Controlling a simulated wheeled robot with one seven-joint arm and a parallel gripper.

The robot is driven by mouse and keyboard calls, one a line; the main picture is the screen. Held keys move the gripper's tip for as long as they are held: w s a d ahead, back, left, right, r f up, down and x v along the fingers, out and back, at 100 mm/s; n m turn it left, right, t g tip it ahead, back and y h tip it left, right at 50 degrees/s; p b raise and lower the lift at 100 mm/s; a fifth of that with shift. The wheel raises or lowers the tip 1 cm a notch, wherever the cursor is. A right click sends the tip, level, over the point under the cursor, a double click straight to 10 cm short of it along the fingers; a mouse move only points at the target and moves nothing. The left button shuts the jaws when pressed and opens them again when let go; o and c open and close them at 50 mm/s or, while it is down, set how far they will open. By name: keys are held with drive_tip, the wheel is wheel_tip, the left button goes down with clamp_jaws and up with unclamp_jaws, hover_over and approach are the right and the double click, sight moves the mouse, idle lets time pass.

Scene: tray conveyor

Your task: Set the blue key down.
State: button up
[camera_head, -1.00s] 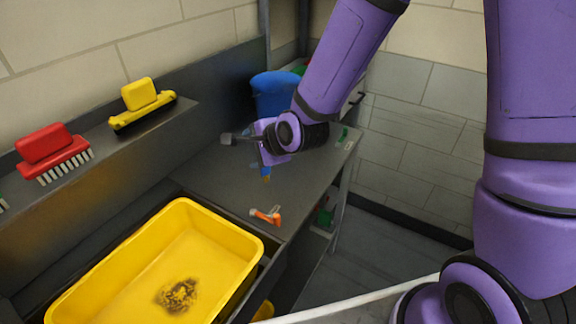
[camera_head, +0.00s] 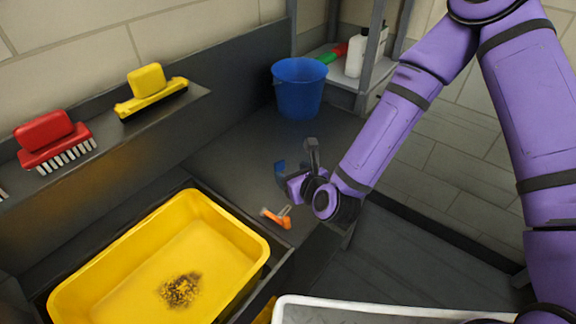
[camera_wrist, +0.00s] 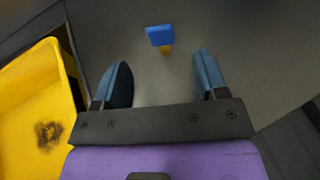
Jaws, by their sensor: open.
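The blue key (camera_wrist: 160,36) shows in the wrist view as a bright blue block with a small yellow-orange part, against the grey counter (camera_wrist: 215,35). It lies just beyond my fingertips, centred between them, with a gap to each finger. My gripper (camera_wrist: 162,72) is open, its two dark blue fingers spread and empty. In the head view my gripper (camera_head: 288,174) is low over the counter, right of the yellow tub. A blue patch at its tip there could be a finger or the key; I cannot tell which.
An orange item (camera_head: 277,217) lies on the counter between the yellow tub (camera_head: 235,228) and my gripper. A blue bucket (camera_head: 299,90) stands at the back. The counter before the bucket is clear.

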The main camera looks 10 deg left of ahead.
sight(281, 166)
drive_tip(key=x, duration=1)
drive_tip(key=shift+d+f, duration=0.1)
drive_tip(key=shift+f, duration=0.05)
drive_tip(key=c, duration=1.1)
